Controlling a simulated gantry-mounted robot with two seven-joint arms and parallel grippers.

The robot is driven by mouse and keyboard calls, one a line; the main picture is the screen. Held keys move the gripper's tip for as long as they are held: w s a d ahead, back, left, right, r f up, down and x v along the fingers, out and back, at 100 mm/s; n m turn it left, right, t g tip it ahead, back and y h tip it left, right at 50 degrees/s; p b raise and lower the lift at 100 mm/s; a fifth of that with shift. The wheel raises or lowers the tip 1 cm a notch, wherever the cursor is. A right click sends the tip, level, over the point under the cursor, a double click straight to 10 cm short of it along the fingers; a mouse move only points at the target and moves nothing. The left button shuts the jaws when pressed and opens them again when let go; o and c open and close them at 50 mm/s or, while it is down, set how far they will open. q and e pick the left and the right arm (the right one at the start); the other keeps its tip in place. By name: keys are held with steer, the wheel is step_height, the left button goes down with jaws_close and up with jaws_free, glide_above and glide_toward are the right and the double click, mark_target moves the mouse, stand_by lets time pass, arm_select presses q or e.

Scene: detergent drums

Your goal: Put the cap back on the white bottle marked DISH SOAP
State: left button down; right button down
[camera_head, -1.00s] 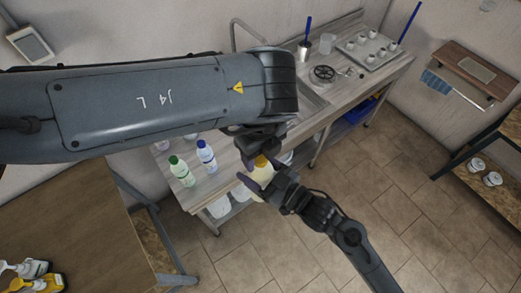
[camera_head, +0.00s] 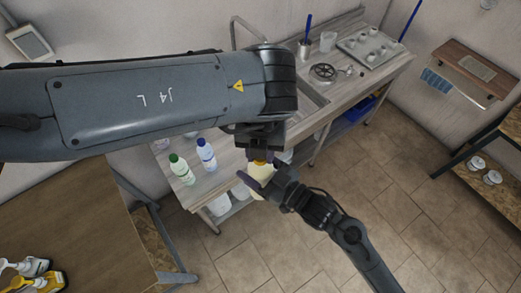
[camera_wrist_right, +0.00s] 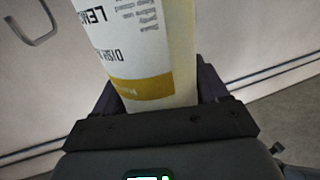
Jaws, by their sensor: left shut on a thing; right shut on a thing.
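The white bottle marked DISH SOAP (camera_head: 259,176) is in my right gripper (camera_head: 257,184), in front of the counter. In the right wrist view the bottle (camera_wrist_right: 145,45) stands between my right fingers, its label showing "DISH" and "LEM" above a mustard band. My left gripper (camera_head: 262,152) is shut right above the bottle's top end. A bit of yellow shows under the left fingers; I take it for the cap, mostly hidden by the gripper. I cannot tell whether the cap touches the bottle's neck. The bottle's top is outside the right wrist view.
A green-capped bottle (camera_head: 181,170) and a blue-capped bottle (camera_head: 206,156) stand on the counter (camera_head: 226,170), left of my grippers. A sink (camera_head: 313,97) and a tray with several cups (camera_head: 372,48) are farther back.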

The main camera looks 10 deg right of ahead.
arm_select(q)
steer(key=m, duration=0.3)
steer(key=c, duration=0.7)
jaws_free()
steer(key=shift+r, duration=0.1)
step_height(320, 180, up, 12)
steer(key=shift+f, duration=0.1)
